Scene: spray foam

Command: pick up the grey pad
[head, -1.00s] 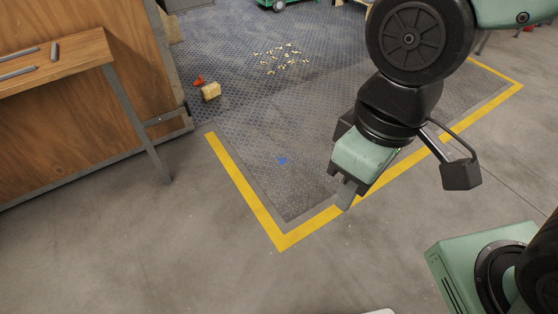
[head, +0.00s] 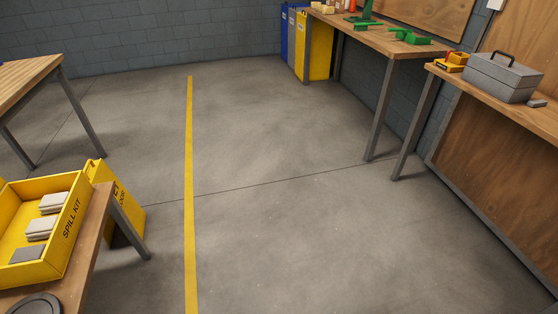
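A yellow spill kit bin (head: 58,247) stands on a wooden table at the lower left of the head view. A flat dark grey pad (head: 27,254) lies in its near part. Two lighter, whitish pads or stacks of pads, one (head: 40,229) just beyond the grey pad and one (head: 53,203) farther back, lie in the same bin. The bin's left side is cut off by the picture edge. My gripper is out of view.
The bin's table (head: 93,231) has a dark round thing (head: 35,305) at its near edge, partly cut off. Another table (head: 30,72) stands at upper left. Workbenches line the right, one with a grey toolbox (head: 503,78). The middle floor is clear.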

